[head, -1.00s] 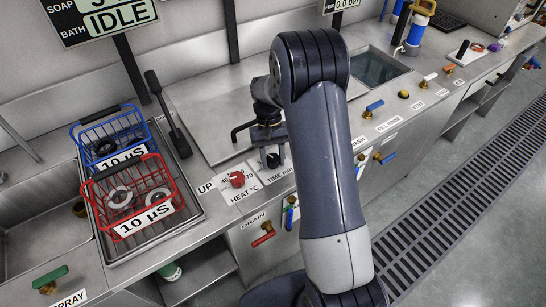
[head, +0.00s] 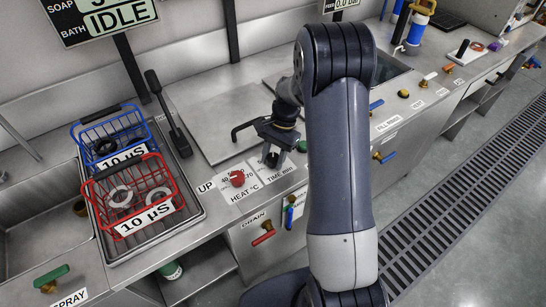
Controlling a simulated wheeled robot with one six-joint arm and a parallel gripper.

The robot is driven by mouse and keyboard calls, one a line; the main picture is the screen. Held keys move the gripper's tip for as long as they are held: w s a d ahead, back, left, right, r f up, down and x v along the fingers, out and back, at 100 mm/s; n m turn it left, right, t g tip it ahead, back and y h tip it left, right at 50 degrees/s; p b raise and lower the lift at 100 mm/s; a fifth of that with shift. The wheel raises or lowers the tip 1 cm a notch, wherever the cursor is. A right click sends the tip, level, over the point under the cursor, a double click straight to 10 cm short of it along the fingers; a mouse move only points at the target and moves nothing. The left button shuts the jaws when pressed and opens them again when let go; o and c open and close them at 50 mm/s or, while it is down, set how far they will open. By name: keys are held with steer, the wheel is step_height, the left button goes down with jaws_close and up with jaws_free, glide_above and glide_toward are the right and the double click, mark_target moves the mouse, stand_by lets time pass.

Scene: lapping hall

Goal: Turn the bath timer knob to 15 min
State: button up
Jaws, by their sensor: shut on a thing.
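The bath timer knob (head: 271,160) is a small dark knob on the sloped front panel, above the label plate reading TIME min (head: 279,177). My gripper (head: 269,153) points down at it from above and is shut on it. The fingers cover most of the knob, so its pointer and the scale marks around it cannot be read. The display (head: 103,18) at the upper left reads IDLE on its BATH line.
The red HEAT knob (head: 237,178) is just left of the timer. A red DRAIN lever (head: 263,233) is below. Blue (head: 110,138) and red (head: 130,195) wire baskets stand in a tray at left. A black-handled lid (head: 215,120) lies behind my gripper.

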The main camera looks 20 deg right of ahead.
steer(key=shift+m, duration=0.6)
steer(key=o, duration=1)
steer(key=v, duration=1)
steer(key=shift+d+r, duration=0.2)
steer(key=shift+r, duration=0.2)
steer(key=shift+s, duration=0.1)
